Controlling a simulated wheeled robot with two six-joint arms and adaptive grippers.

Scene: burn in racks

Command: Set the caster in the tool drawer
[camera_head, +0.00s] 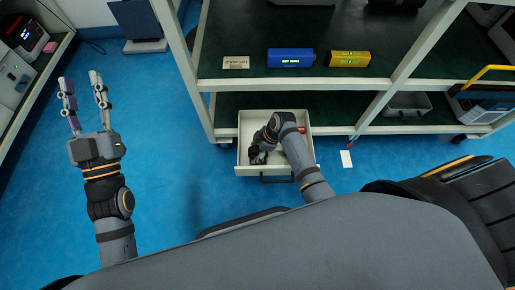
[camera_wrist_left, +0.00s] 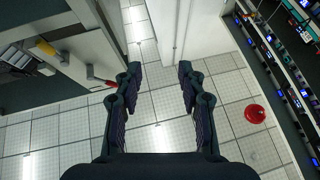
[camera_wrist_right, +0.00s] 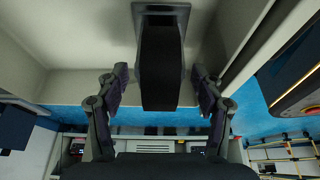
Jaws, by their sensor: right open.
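The tool drawer (camera_head: 279,170) is pulled out under the rack, pale with a dark front handle. My right gripper (camera_head: 259,154) reaches down into it. In the right wrist view, the caster (camera_wrist_right: 161,70), a dark wheel with a grey mounting plate, stands between the fingers of my right gripper (camera_wrist_right: 159,74). The fingers are open with a gap on each side. In the head view the gripper and arm hide most of the caster. My left gripper (camera_head: 82,85) is open and empty over the floor at the left; its spread fingers also show in the left wrist view (camera_wrist_left: 159,70).
The rack shelf (camera_head: 420,65) above the drawer holds a blue box (camera_head: 291,58), a yellow box (camera_head: 349,59) and a small beige block (camera_head: 236,63). A red thing (camera_head: 304,130) shows beside my right arm. A white card (camera_head: 346,159) lies on the floor. Blue floor at left is clear.

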